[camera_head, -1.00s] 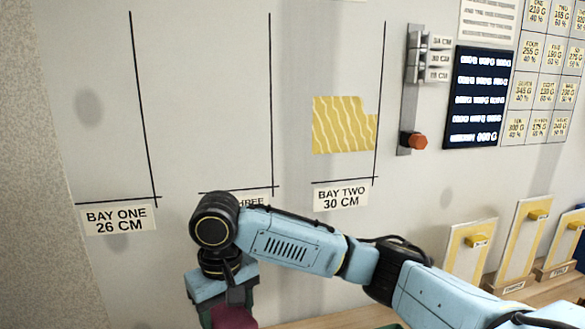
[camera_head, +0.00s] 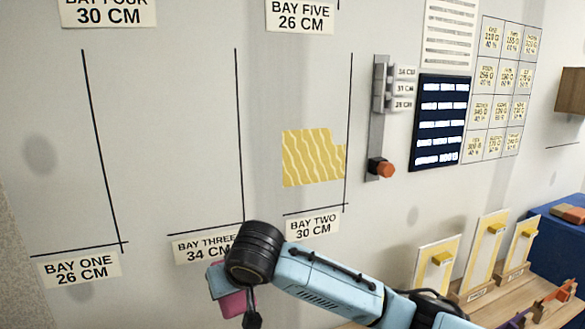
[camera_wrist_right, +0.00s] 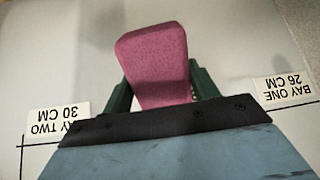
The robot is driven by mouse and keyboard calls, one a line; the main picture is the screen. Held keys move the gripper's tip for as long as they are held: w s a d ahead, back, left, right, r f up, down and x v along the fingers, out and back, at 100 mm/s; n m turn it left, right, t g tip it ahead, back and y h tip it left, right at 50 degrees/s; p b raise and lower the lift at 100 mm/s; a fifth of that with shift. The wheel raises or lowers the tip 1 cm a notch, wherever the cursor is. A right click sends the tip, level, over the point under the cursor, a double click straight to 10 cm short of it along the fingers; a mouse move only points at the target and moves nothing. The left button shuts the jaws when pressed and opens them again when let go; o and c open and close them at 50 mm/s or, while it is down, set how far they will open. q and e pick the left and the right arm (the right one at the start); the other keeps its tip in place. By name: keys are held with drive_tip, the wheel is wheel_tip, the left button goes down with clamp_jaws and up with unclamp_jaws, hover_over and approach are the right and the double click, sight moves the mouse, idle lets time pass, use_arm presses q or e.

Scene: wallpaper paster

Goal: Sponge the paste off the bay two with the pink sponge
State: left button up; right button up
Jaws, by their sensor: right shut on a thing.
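A yellow paste patch (camera_head: 312,157) with pale wavy ridges is on the wall in bay two, above the label "BAY TWO 30 CM" (camera_head: 315,225). Its top right corner is notched. My right gripper (camera_head: 230,294) is shut on the pink sponge (camera_head: 234,305), low and left of the patch, under the bay three label. The sponge is apart from the patch in the picture. In the right wrist view the sponge (camera_wrist_right: 153,55) sticks out between the green fingers (camera_wrist_right: 162,90). My forearm partly hides the gripper in the head view. My left gripper is out of view.
Bay three's label (camera_head: 205,247) is partly behind my wrist. Bay one's label (camera_head: 78,269) is at the left. A metal strip with an orange knob (camera_head: 381,168) and a dark board (camera_head: 441,122) are right of bay two. Yellow-edged panels (camera_head: 435,270) stand on a wooden shelf, lower right.

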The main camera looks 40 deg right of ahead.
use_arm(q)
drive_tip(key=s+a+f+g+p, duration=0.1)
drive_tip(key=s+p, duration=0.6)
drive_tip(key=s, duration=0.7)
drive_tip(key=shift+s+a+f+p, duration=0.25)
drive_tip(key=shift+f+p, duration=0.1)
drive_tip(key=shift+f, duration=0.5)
use_arm(e)
drive_tip(key=s+d+r+m+t+h, duration=0.1)
drive_tip(key=d+r+t, duration=0.4)
drive_tip(key=r, duration=0.5)
drive_tip(key=s+d+r+t+h, duration=0.1)
drive_tip(key=d+r+t+h, duration=0.1)
drive_tip(key=d+r+t, duration=0.2)
drive_tip(key=d+r, duration=0.3)
drive_tip(key=r, duration=0.2)
drive_tip(key=shift+r+m+t+h, duration=0.35)
drive_tip(key=shift+m+t+h, duration=0.05)
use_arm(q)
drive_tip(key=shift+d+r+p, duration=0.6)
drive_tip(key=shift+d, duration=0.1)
use_arm(e)
drive_tip(key=shift+x, duration=3.2)
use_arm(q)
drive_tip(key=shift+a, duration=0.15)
use_arm(e)
drive_tip(key=shift+w, duration=0.4)
